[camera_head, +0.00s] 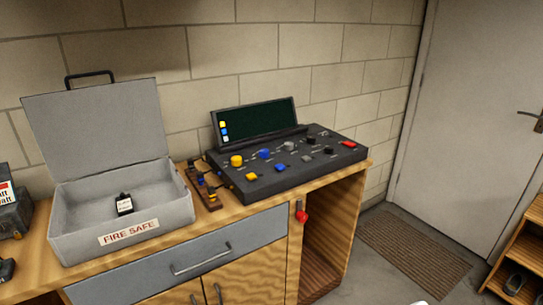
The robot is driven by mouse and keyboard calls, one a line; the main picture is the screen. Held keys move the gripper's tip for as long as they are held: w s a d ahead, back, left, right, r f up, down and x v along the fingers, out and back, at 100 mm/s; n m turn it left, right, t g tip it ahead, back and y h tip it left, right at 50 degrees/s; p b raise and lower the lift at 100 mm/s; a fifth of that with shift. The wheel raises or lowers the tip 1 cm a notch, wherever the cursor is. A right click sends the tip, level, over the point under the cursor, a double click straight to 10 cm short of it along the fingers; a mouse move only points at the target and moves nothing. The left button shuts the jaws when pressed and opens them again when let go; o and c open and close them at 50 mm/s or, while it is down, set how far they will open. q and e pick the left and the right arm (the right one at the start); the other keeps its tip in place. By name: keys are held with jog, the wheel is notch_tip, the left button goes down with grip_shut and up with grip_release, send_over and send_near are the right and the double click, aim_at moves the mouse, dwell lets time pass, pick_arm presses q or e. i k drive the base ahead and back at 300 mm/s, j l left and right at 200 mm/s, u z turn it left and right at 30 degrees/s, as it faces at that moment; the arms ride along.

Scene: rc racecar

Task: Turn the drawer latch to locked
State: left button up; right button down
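A red latch knob (302,216) sits on the wooden cabinet front, just right of the grey drawer (235,252). A small pale piece shows directly above the red knob. The latch is too small to tell whether it is turned to locked. The drawer looks shut, with a bar handle (201,259) across its front.
An open grey fire safe (85,247) holding a small black object (124,204) stands on the wooden bench. A dark control console (290,180) with knobs and a screen is to its right. An open compartment (330,235) lies right of the latch. Floor by the doormat (413,250) is clear.

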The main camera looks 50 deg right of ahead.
aim_at(301, 216)
jog(key=z, duration=1.7)
